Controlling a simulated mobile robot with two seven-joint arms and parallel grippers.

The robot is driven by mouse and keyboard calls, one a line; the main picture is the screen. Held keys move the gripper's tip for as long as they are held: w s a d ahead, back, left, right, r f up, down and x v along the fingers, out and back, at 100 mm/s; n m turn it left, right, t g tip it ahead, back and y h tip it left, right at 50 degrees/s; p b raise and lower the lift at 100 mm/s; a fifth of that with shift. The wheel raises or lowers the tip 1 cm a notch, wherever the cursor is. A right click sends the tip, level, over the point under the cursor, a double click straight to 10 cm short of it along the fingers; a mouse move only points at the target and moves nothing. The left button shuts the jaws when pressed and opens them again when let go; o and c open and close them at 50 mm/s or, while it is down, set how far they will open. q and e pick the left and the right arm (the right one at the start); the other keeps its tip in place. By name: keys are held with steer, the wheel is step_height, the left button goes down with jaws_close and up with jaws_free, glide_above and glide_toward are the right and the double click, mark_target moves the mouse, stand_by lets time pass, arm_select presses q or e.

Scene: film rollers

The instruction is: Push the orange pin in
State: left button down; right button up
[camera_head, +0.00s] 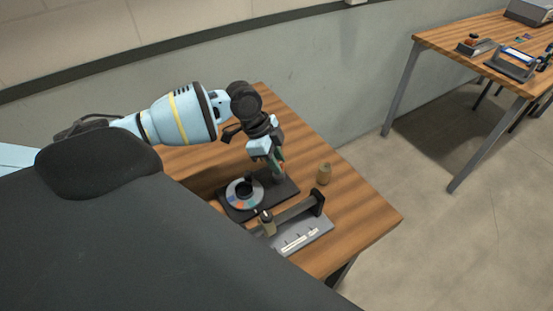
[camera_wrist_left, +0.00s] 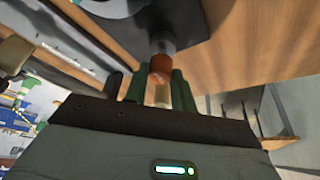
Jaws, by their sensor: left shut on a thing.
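My left gripper (camera_head: 279,168) is over the right part of a black plate (camera_head: 286,190) on the wooden table. In the left wrist view its green fingers (camera_wrist_left: 160,88) are shut on the orange pin (camera_wrist_left: 160,66). The pin's far end shows a grey collar beside the edge of a dark plate (camera_wrist_left: 187,18). I cannot tell how deep the pin sits. In the head view the fingers hide most of the pin. My right gripper is not in view.
A grey ring with coloured segments (camera_head: 236,201) lies on the plate's left part. A grey fixture with a black arm (camera_head: 299,236) stands in front. The table's right end (camera_head: 365,215) is clear.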

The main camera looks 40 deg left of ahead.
arm_select(q)
steer(key=shift+f, duration=0.9)
steer(key=c, duration=1.2)
jaws_free()
steer(key=shift+o, duration=0.2)
steer(key=shift+r, duration=0.25)
steer(key=v, duration=0.7)
steer(key=shift+r, duration=0.15)
steer(key=shift+s, duration=0.1)
